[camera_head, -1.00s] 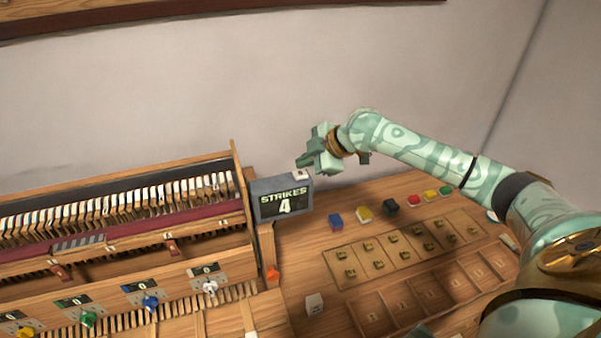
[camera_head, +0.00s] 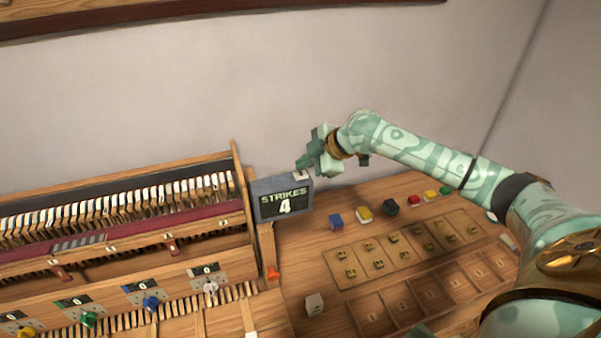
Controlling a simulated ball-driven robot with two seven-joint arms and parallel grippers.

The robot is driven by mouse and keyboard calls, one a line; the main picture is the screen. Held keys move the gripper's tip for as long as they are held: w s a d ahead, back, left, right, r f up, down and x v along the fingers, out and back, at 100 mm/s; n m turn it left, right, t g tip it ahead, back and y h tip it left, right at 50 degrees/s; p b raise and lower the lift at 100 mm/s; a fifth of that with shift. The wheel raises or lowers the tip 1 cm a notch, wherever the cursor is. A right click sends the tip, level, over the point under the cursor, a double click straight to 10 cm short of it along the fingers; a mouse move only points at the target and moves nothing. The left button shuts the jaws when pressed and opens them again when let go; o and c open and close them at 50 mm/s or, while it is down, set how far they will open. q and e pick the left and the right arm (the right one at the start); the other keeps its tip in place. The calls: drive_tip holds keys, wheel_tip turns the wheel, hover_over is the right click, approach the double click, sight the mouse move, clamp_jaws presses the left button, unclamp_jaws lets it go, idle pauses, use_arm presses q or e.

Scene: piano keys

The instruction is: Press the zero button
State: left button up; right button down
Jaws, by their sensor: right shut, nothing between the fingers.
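A grey box (camera_head: 264,205) with a screen reading "STRIKES 4" stands at the right end of the piano mechanism. A small white button (camera_head: 300,175) sits on top of it at the right; I take it for the zero button, but its marking is too small to read. My right gripper (camera_head: 301,165) is shut and empty, with its fingertips right at the button's top. I cannot tell whether they touch it or hover just above. My left gripper is not in view.
Piano hammers and keys (camera_head: 120,205) fill the left, with coloured knobs below, such as a blue knob (camera_head: 151,303). Several coloured blocks, including a blue block (camera_head: 336,221), stand on the wooden table (camera_head: 300,260). A wooden tray (camera_head: 345,283) lies there.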

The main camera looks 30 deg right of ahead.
sight(305, 174)
drive_tip(key=shift+f, duration=0.25)
drive_tip(key=shift+f, duration=0.45)
idle(0.7)
drive_tip(key=shift+r, duration=0.1)
drive_tip(key=shift+r+p, duration=0.8)
drive_tip(key=shift+p, duration=0.3)
wheel_tip(305, 174, up, 5)
drive_tip(key=p, duration=0.5)
drive_tip(key=shift+p, duration=0.35)
